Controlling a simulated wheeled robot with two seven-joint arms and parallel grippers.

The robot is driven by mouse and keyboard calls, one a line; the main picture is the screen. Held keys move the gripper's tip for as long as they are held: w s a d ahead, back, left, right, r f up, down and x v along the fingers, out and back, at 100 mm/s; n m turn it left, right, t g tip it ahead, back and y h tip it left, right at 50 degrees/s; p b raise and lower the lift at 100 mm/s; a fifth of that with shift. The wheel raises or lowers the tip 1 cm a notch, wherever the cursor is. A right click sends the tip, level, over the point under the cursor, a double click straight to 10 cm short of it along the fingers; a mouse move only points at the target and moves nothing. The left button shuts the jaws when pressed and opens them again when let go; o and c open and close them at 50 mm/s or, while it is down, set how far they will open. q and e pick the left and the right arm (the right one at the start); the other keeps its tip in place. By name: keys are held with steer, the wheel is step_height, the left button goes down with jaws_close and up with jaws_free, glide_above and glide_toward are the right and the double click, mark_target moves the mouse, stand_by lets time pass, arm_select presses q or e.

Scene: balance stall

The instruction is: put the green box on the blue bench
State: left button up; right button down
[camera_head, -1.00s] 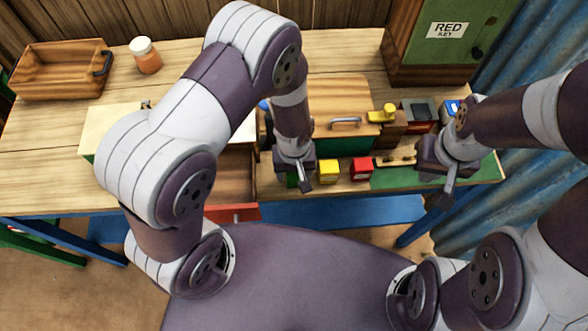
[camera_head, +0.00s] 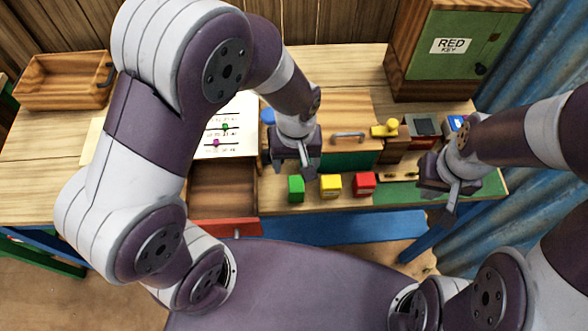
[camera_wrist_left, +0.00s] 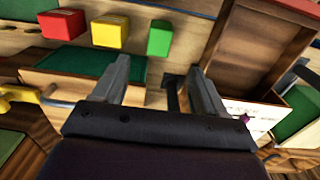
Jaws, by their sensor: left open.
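The green box (camera_head: 296,189) stands at the table's front edge, left of a yellow box (camera_head: 330,186) and a red box (camera_head: 364,184). A blue surface (camera_head: 340,224) shows low in front of the table; I cannot tell for sure that it is the blue bench. My left gripper (camera_head: 306,168) is open and empty, just behind and above the green box. In the left wrist view the green box (camera_wrist_left: 159,38) lies beyond the fingertips, apart from them. My right gripper (camera_head: 449,204) hangs by the table's right front; its jaw state is unclear.
An open drawer (camera_head: 222,190) with a red front is left of the green box. A wooden lid with a handle (camera_head: 348,136) and a yellow knob (camera_head: 386,129) stand behind the boxes. A wooden tray (camera_head: 62,82) is at back left, a green cabinet (camera_head: 455,50) at back right.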

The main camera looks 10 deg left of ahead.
arm_select(q)
steer(key=s+a+r+m+t, duration=0.1)
steer(key=s+a+r+m, duration=0.2)
steer(key=a+r, duration=0.3)
steer(key=shift+s+a, duration=0.25)
steer(key=shift+a, duration=1.75)
